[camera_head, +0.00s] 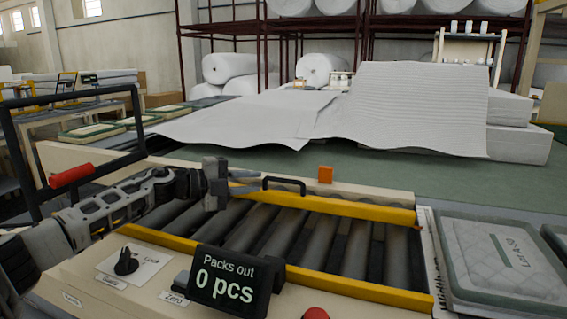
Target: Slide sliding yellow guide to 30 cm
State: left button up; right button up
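A yellow guide bar (350,209) runs along the far side of the grey rollers, with a black handle (284,181) standing on it. A second yellow bar (350,283) runs along the near side. A scale strip (431,262) marked in width stands at the right end of the rollers; its numbers are too small to read. My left gripper (245,186) reaches in from the left, just left of the black handle and above the far bar. Its fingers are seen side-on, so their opening is unclear. My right gripper is out of view.
A display (229,284) reading "Packs out 0 pcs" stands at the front, with a black knob (126,261) and a red button (315,313) nearby. A small orange block (325,174) sits behind the far bar. Quilted packs (500,262) lie right. White wadding sheets (400,105) cover the table behind.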

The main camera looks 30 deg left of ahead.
aim_at(281, 181)
pick_arm(q)
jog(key=x, duration=0.9)
jog(key=shift+s, duration=0.1)
